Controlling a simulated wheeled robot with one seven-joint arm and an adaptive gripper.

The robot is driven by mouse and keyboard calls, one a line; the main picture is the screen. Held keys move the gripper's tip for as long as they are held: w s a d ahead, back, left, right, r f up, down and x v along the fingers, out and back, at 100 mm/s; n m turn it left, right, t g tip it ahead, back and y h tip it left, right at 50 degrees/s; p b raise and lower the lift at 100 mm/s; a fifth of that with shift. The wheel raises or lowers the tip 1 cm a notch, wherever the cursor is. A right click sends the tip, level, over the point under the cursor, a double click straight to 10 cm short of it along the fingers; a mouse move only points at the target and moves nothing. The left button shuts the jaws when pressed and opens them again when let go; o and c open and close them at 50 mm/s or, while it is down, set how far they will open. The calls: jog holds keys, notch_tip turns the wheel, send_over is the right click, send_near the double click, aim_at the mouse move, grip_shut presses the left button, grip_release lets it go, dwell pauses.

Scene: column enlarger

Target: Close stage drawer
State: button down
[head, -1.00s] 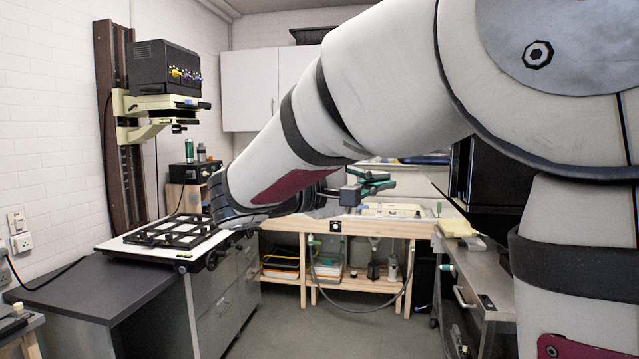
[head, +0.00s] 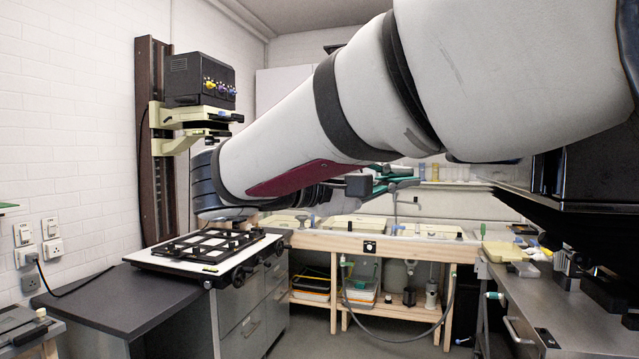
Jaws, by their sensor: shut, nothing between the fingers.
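The column enlarger stands at the left against the white wall. Its black lamp head (head: 198,78) sits above a cream stage section (head: 190,114), with a lower cream bracket (head: 182,142) under it. The stage drawer appears to be in this cream section; I cannot make out its separate outline or how far it is out. My gripper (head: 398,181), with green-looking fingers, is well to the right of the enlarger, partly hidden behind my arm. It is shut and empty, apart from the stage, and points to the right. My wrist shows in front of the enlarger's right side, below the head.
A white baseboard with a black easel (head: 212,246) lies on the dark counter (head: 110,308) under the enlarger. A wooden sink bench (head: 385,246) with trays stands behind. A steel bench (head: 575,310) is at the right. The floor between is partly clear.

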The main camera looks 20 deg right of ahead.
jog(key=p, duration=0.2)
send_near(488, 173)
jog(key=w, duration=0.3)
jog(key=shift+s+d+f+p, duration=0.1)
jog(key=shift+s+d+p, duration=0.25)
jog(key=shift+d, duration=0.4)
jog(key=shift+s+d+r+p, duration=0.1)
jog(key=shift+s+d+p, duration=0.25)
jog(key=shift+d, duration=0.4)
jog(key=shift+s+d+f+p, duration=0.1)
jog(key=shift+s+d+p, duration=0.2)
jog(key=shift+d, duration=0.45)
